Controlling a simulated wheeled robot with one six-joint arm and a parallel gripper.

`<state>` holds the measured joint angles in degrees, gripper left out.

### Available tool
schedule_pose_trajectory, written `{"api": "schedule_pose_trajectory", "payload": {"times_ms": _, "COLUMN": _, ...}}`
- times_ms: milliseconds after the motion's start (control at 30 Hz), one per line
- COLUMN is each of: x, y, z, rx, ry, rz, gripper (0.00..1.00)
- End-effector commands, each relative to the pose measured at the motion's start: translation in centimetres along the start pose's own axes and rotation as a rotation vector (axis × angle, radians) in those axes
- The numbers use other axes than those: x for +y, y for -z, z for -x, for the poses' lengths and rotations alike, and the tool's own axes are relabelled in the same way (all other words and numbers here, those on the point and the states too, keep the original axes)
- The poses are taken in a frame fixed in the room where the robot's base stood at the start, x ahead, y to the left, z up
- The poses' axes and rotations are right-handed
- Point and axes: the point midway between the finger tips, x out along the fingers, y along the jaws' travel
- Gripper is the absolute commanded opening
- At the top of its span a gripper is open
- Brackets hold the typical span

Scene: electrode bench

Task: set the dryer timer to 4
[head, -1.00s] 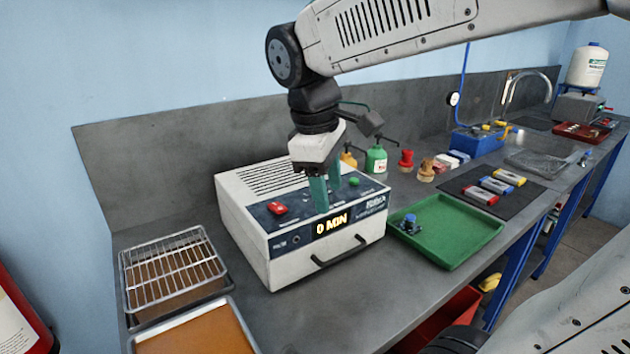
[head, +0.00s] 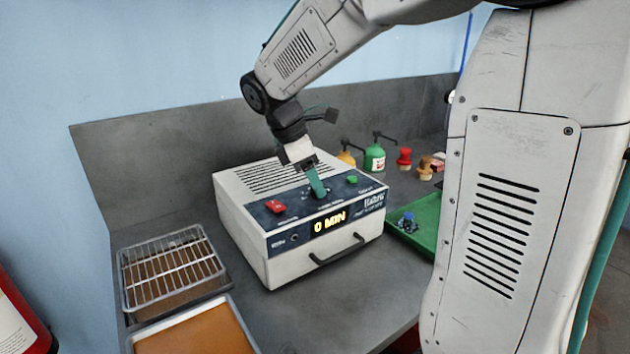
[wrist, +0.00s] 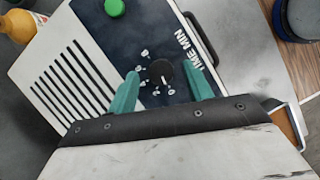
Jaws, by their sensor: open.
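The dryer (head: 300,262) is a white box on the bench with a dark control panel and a display reading "0 MIN". The panel carries a red switch (head: 275,207) and a green button (head: 351,179). In the wrist view the black timer knob (wrist: 161,73) with a white pointer line sits on the panel, ringed by small white marks too small to read. My gripper (head: 318,192) has teal fingers and reaches down over the panel. In the wrist view my gripper (wrist: 163,92) is open, with one finger on each side of the knob; I cannot tell whether they touch it.
A wire rack (head: 172,268) and an orange-brown tray (head: 195,330) lie left of the dryer. A green tray (head: 425,222) is to its right, partly hidden by my arm. Bottles (head: 374,156) and stamps (head: 404,158) stand behind. Bare bench lies in front of the dryer.

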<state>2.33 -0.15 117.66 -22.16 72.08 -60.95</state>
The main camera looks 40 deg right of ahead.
Motion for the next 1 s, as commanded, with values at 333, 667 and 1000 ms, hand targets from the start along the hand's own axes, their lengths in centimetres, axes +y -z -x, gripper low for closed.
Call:
{"api": "schedule_pose_trajectory", "payload": {"times_ms": 333, "x": -0.04, "y": 0.01, "z": -0.81, "rx": 0.000, "ry": 0.000, "rz": 0.000, "gripper": 0.51}}
{"api": "schedule_pose_trajectory", "payload": {"times_ms": 667, "x": -0.02, "y": 0.00, "z": -0.77, "rx": 0.001, "ry": -0.001, "rz": -0.001, "gripper": 0.06}}
{"api": "schedule_pose_trajectory", "payload": {"times_ms": 1000, "x": 0.10, "y": -0.03, "z": -0.73, "rx": 0.000, "ry": 0.032, "rz": -0.083, "gripper": 0.06}}
